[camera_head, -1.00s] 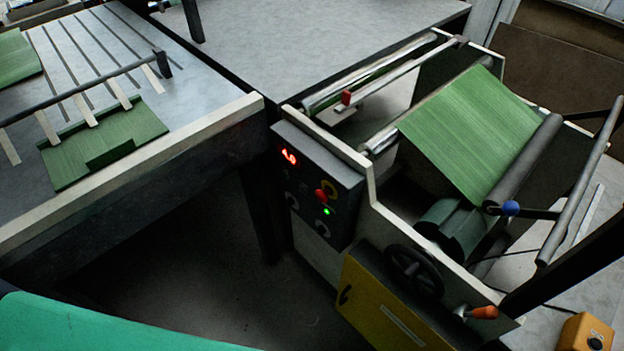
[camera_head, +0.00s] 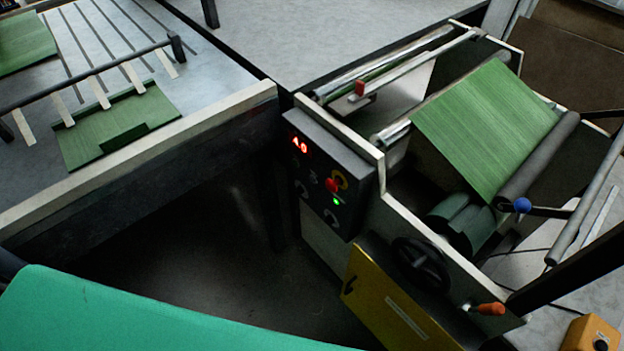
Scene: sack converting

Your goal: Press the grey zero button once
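The dark control panel (camera_head: 352,190) is on the front left side of the roll machine. It carries a lit red display (camera_head: 299,144) that seems to read "A0", a red button (camera_head: 332,185) with a yellow ring behind it, and a small green light (camera_head: 336,201). Several small dim marks or knobs sit around these; I cannot tell which one is the grey zero button. Neither of my grippers is in view, and nothing is touching the panel.
A slotted table (camera_head: 225,107) with green sack pieces stands left of the panel. The machine carries a green web (camera_head: 487,130), a handwheel (camera_head: 421,266), an orange-handled crank (camera_head: 488,309) and a yellow cover (camera_head: 390,305). A teal surface (camera_head: 150,315) fills the lower left. Dark open floor lies between.

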